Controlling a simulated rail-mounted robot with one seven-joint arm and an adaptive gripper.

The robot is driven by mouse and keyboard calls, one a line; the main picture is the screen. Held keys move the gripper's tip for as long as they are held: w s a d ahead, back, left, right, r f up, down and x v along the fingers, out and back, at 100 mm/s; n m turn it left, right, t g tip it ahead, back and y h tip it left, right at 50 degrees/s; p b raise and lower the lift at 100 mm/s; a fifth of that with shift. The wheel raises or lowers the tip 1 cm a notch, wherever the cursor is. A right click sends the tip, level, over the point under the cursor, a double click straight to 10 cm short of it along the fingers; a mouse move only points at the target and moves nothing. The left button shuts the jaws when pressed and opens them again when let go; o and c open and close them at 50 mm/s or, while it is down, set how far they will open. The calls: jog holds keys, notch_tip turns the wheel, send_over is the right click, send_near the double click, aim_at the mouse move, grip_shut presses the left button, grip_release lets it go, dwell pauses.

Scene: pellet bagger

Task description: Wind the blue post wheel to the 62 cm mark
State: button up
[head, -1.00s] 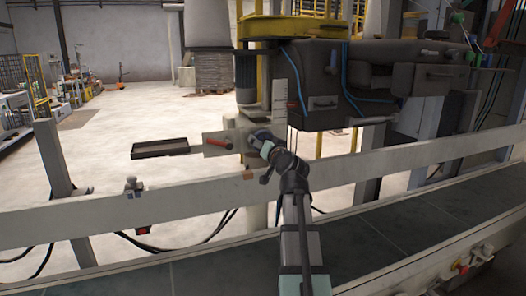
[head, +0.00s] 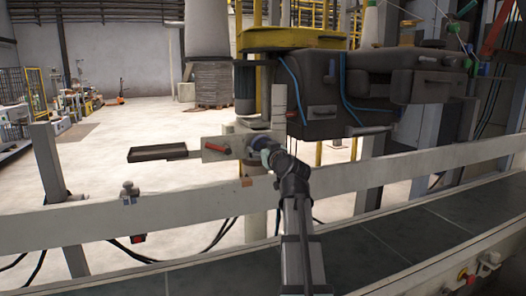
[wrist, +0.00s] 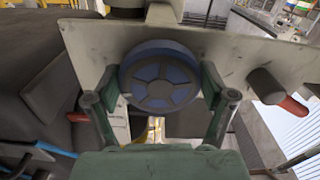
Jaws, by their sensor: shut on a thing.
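The blue post wheel (wrist: 160,76) is a spoked round handwheel on a pale plate, seen face-on in the wrist view. My gripper (wrist: 160,96) is shut on it, with one finger on each side of the rim. In the head view my gripper (head: 263,152) reaches over the rail to the post and hides most of the wheel. A pale upright scale strip (head: 279,104) stands just above the wheel. Its marks are too small to read.
A red handle (head: 218,147) sticks out of the plate left of the wheel. A dark shallow tray (head: 157,153) is further left. The dark bagger head (head: 335,95) hangs at upper right. A pale rail (head: 100,220) and the conveyor (head: 380,245) lie in front.

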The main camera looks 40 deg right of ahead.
jog(key=shift+r, duration=0.1)
jog(key=o, duration=1)
jog(key=v, duration=1.2)
